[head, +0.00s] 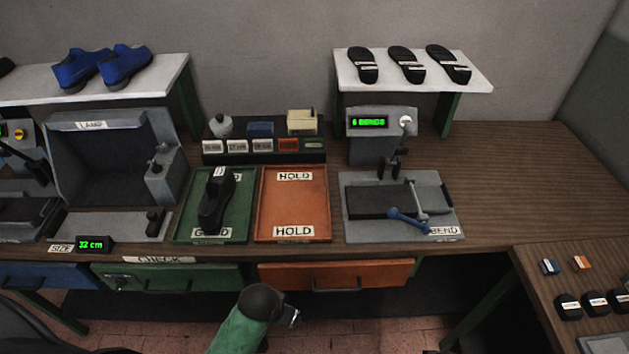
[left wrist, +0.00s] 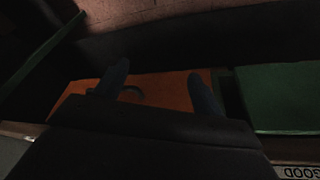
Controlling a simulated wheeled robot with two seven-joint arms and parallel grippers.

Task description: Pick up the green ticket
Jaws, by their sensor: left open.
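A small green ticket (head: 314,145) is at the right end of the dark rack at the back of the bench, beside an orange ticket (head: 289,145). It is small in the head view and does not show in the left wrist view. My left gripper (left wrist: 158,80) is open, its two dark fingers apart over the orange drawer front with nothing between them. In the head view my left arm ends low in front of the bench, well below and apart from the ticket; its fingers are not clear there. My right gripper is not in view.
A black shoe (head: 214,200) lies on the green tray (head: 240,212). The orange HOLD tray (head: 293,205) is empty. A bend machine (head: 400,205) stands to the right. Shelves with shoes (head: 105,68) and soles (head: 406,65) are above. The bench's far right is bare.

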